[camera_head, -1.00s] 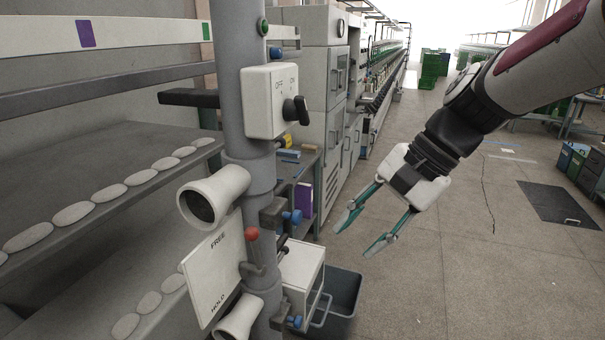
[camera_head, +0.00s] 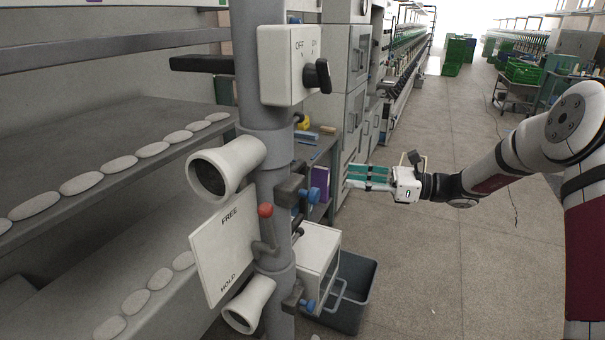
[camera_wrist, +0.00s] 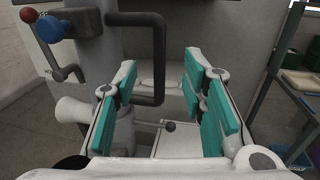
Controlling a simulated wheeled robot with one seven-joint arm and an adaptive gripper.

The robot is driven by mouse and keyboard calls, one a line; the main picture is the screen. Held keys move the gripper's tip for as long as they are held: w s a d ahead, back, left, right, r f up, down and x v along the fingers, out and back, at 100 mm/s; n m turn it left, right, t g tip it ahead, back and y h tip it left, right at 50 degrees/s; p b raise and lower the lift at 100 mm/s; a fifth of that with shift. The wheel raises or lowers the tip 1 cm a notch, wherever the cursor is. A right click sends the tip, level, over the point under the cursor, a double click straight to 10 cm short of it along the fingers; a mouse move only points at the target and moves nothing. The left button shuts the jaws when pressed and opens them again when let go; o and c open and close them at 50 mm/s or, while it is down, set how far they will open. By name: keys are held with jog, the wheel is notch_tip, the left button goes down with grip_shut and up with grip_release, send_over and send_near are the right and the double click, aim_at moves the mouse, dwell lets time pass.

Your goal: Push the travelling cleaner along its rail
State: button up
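The travelling cleaner is a grey upright pipe (camera_head: 280,180) with white nozzles (camera_head: 212,170) and an OFF/ON switch box (camera_head: 285,65). Its FREE/HOLD plate (camera_head: 223,252) has a lever with a red ball (camera_head: 265,210), ball upward, level with FREE. My gripper (camera_head: 348,177) is right of the pipe, pointing left at it, with no contact visible. In the wrist view my gripper (camera_wrist: 160,82) is open, its teal fingers apart and empty. A dark bent bar handle (camera_wrist: 158,60) stands beyond and between the fingertips. The rail is not clearly visible.
A white box (camera_head: 318,252) and a grey bin (camera_head: 350,300) are low beside the pipe. Shelves with pale oval pads (camera_head: 82,184) lie left. A bench (camera_head: 322,150) and winder cabinets (camera_head: 350,90) stand behind. Floor on the right (camera_head: 430,270) is clear.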

jog(key=w+a+p, duration=0.2)
jog(key=a, duration=1.1)
jog(key=shift+a, duration=0.3)
grip_shut()
